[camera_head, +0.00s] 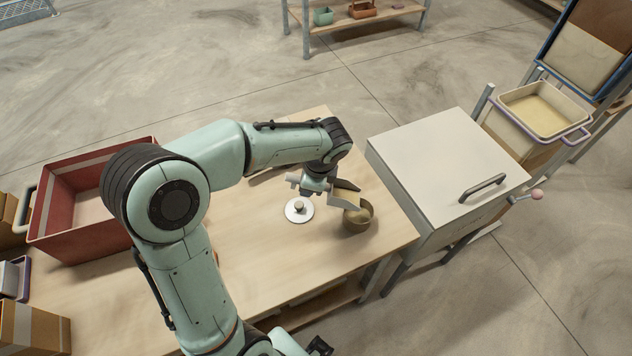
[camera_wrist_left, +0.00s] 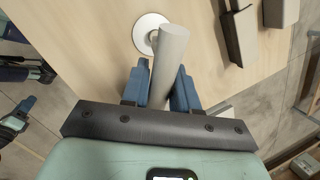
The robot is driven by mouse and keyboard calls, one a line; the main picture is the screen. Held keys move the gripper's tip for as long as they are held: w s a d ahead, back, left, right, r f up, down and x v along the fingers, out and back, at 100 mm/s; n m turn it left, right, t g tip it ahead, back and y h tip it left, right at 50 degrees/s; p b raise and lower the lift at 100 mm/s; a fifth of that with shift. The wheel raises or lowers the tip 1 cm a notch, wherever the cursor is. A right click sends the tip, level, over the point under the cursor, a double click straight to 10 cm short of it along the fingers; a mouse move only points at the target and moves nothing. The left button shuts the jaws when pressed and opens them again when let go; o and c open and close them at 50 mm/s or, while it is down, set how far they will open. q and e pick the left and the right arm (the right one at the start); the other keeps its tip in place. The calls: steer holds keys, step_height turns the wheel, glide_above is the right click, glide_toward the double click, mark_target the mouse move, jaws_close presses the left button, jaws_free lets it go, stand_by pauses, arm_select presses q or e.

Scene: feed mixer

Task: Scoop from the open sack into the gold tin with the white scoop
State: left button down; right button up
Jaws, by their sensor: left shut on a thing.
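My left gripper (camera_head: 318,182) is shut on the grey-white handle of the white scoop (camera_head: 345,201); the handle (camera_wrist_left: 168,62) also shows between the fingers (camera_wrist_left: 161,88) in the left wrist view. The scoop's head is over the gold tin (camera_head: 357,222), seemingly tilted, with tan material at it. The scoop hides part of the tin's mouth, so I cannot tell its fill. The tin stands near the table's right edge. I cannot make out the open sack. Dark parts at the bottom edge of the head view may be my right gripper (camera_head: 320,346); its jaws are unclear.
A red crate (camera_head: 80,237) stands at the left.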

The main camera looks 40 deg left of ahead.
arm_select(q)
steer(key=shift+w, duration=0.4)
steer(key=shift+s+a+f+t+h+b, duration=0.15)
steer(key=shift+f+t+h+b, duration=0.1)
steer(key=shift+f, duration=0.1)
steer(key=shift+s+a+f+t+h+b, duration=0.1)
steer(key=shift+a+f+t+h+b, duration=0.05)
steer(key=shift+f+h, duration=0.15)
steer(key=shift+s+a+f+t+h, duration=0.1)
steer(key=shift+s+f+t+h, duration=0.1)
steer(key=shift+f+t+h, duration=0.35)
arm_select(e)
steer(key=shift+s+f, duration=0.35)
steer(key=shift+f, duration=0.55)
arm_select(q)
steer(key=shift+w+r, duration=0.1)
steer(key=shift+r, duration=0.1)
arm_select(e)
steer(key=shift+w, duration=0.1)
